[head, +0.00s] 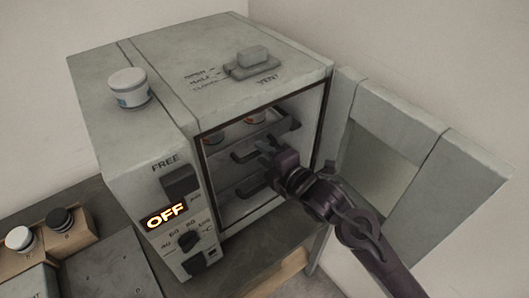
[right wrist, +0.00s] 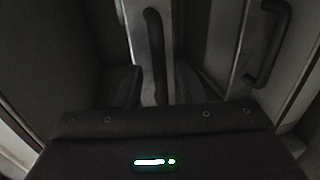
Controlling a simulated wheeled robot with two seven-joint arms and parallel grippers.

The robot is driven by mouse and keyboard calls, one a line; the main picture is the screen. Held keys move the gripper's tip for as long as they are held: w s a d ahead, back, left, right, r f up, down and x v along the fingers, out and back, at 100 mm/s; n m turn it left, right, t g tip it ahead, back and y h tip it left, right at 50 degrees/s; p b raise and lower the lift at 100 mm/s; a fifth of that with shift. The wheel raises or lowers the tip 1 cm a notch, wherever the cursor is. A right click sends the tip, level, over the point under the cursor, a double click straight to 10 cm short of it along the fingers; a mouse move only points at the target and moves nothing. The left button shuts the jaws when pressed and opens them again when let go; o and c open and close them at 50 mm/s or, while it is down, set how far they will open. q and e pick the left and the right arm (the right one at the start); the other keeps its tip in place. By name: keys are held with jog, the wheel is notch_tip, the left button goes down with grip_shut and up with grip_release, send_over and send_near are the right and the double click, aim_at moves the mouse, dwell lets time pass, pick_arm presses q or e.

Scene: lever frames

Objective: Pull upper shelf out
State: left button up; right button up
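The grey cabinet (head: 150,110) stands with its door (head: 405,150) swung open to the right. Inside is the upper shelf (head: 262,128), with containers on it and a dark bar handle (head: 243,156) on its front. My right gripper (head: 266,152) is inside the opening at this handle and hides its middle. In the right wrist view the handle (right wrist: 155,55) runs between two dark, spread fingers, with a gap on each side. The lower shelf's handle (head: 252,188) is just below the gripper, and it shows at the right of the wrist view (right wrist: 268,45). My left gripper is not in view.
A white jar (head: 129,88) and a vent slider (head: 252,64) are on the cabinet top. The front panel has an "OFF" display (head: 165,216) and knobs. A wooden block with round knobs (head: 19,238) is at lower left. The open door flanks my right arm.

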grip_shut()
dwell(0.3)
jog(key=shift+s+f, duration=0.1)
